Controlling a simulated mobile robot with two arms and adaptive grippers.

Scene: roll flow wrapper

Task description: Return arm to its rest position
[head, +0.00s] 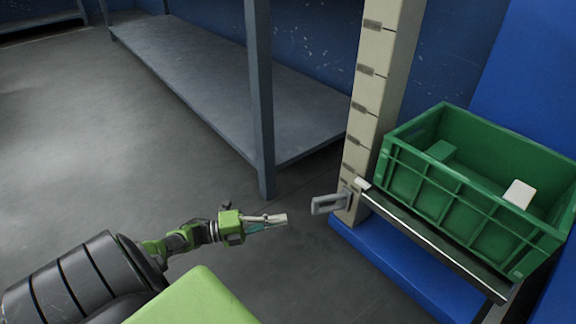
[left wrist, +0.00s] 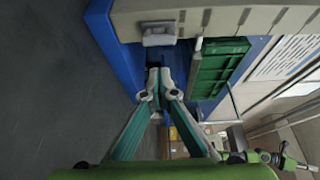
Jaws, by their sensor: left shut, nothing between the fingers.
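My left arm comes in from the lower left of the head view. Its gripper (head: 280,219) is shut and empty, held in free air to the left of the shelf's grey handle (head: 328,203). In the left wrist view the fingers of my left gripper (left wrist: 154,78) meet at their tips with nothing between them. The handle also shows there (left wrist: 158,34), beyond the fingertips and apart from them. My right gripper is not in the head view.
A grey shelf rack (head: 260,100) stands behind. The floor at left is clear.

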